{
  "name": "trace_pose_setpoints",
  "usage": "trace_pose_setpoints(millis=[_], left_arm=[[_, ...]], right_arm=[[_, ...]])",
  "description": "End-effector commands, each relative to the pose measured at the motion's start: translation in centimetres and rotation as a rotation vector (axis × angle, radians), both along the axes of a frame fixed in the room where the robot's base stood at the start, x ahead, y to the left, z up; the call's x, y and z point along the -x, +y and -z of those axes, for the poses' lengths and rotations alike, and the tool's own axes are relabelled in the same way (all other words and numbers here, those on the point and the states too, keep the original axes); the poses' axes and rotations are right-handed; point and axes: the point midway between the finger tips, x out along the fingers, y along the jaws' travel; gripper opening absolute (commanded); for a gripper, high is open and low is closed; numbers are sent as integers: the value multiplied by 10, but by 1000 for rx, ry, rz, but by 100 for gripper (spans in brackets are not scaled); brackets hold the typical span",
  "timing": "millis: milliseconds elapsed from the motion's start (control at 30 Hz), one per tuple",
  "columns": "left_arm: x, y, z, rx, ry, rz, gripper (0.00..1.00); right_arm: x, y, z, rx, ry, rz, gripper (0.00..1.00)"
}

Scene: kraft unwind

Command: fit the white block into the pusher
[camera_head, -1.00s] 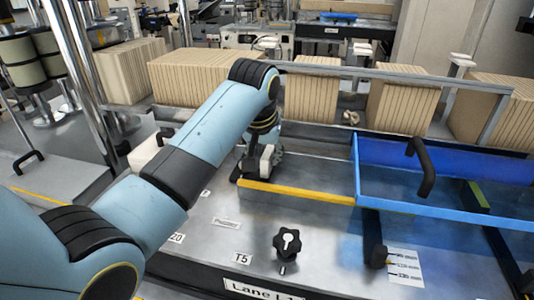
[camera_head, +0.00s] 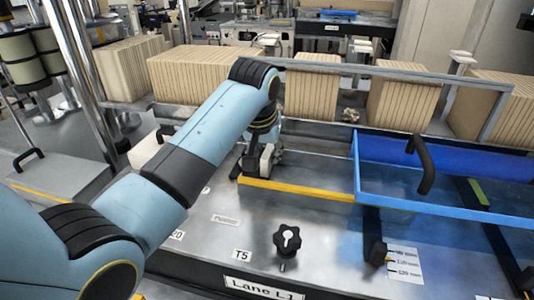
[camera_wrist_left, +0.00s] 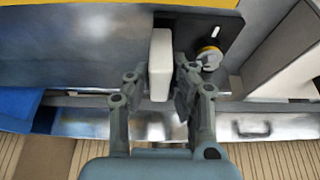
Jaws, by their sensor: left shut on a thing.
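In the left wrist view a white block (camera_wrist_left: 160,50) stands between the two fingers of my left gripper (camera_wrist_left: 160,76), which is shut on it. The block lies along the left edge of a black plate with a round metal and yellow knob (camera_wrist_left: 209,56); I cannot tell whether they touch or whether this plate is the pusher. In the head view my left gripper (camera_head: 259,163) is low over the metal bench, at the left end of a yellow strip. The block is not clear there. My right gripper is not in view.
A blue tray (camera_head: 440,204) with a black handle lies right of my gripper. A black star knob (camera_head: 287,239) stands on the bench in front. A metal rail (camera_head: 400,74) and rows of kraft cartons (camera_head: 312,96) run behind. A pale block (camera_head: 146,152) is partly behind my arm.

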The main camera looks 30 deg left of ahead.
Motion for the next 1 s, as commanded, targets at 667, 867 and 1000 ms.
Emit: trace_pose_setpoints(millis=[667,867,1000], left_arm=[[1,0,-2,0,0,0,47],[12,-3,-31,0,-4,-1,47],[24,-6,-62,0,-5,-1,47]], right_arm=[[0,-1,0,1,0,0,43],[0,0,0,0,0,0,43],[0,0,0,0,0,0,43]])
